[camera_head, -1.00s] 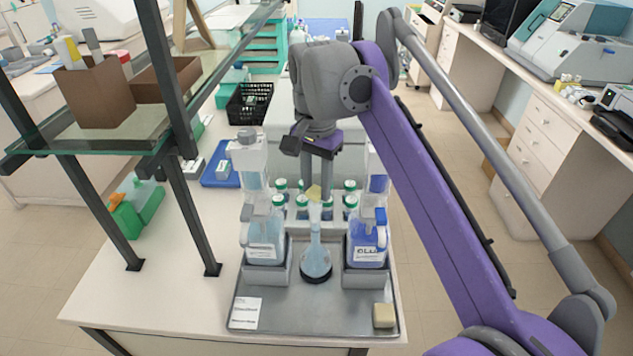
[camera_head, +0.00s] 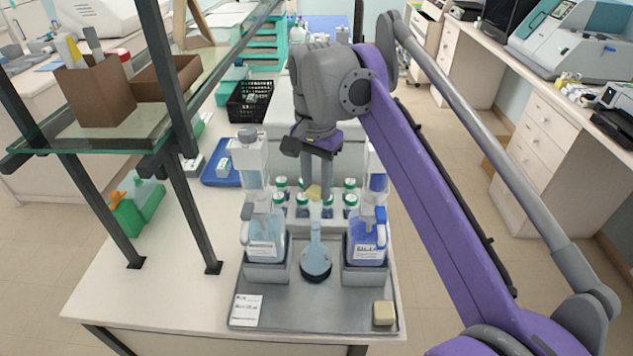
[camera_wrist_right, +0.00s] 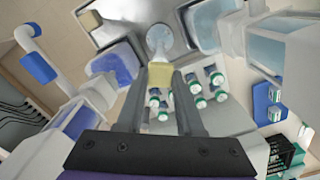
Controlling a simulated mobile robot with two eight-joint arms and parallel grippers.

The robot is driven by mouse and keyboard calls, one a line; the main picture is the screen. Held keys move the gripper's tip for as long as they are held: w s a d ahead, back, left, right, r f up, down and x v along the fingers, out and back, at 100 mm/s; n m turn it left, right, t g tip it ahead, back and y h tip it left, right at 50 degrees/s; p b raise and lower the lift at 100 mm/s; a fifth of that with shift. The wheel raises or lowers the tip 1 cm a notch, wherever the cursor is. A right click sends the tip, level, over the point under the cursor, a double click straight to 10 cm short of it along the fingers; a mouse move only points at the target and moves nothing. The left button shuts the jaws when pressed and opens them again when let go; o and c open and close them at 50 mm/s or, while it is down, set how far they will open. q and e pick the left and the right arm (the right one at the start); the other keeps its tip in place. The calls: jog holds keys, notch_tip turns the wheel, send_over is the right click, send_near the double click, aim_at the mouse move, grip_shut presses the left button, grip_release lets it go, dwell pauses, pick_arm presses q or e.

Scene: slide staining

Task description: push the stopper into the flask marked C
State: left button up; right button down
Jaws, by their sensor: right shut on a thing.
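My right gripper (camera_head: 317,190) points down over the steel tray and is shut on a pale yellow stopper (camera_head: 313,192). In the right wrist view the stopper (camera_wrist_right: 160,76) sits between the two fingertips (camera_wrist_right: 161,88). A round-bottomed flask (camera_head: 315,262) with light blue contents stands upright on a dark ring in the tray's middle. It also shows in the right wrist view (camera_wrist_right: 159,38), just beyond the stopper. In the head view the stopper appears above the flask's neck and apart from it; the depth between them is unclear. I cannot read a C mark. My left gripper is not in view.
A pale bottle (camera_head: 264,238) and a blue bottle (camera_head: 367,238) flank the flask closely in grey holders. Several green-capped vials (camera_head: 350,200) stand behind. A beige block (camera_head: 384,313) lies at the tray's (camera_head: 310,308) front right. A glass shelf on dark posts stands left.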

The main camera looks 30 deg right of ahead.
jog(key=shift+f, duration=0.6)
dwell(0.9)
jog(key=shift+c, duration=0.3)
grip_release()
jog(key=shift+r, duration=0.1)
dwell(0.4)
jog(key=shift+r+p, duration=2.25)
jog(key=shift+r, duration=0.7)
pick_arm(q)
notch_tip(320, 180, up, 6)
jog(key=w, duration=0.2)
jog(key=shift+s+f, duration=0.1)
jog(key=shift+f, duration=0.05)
pick_arm(e)
grip_shut()
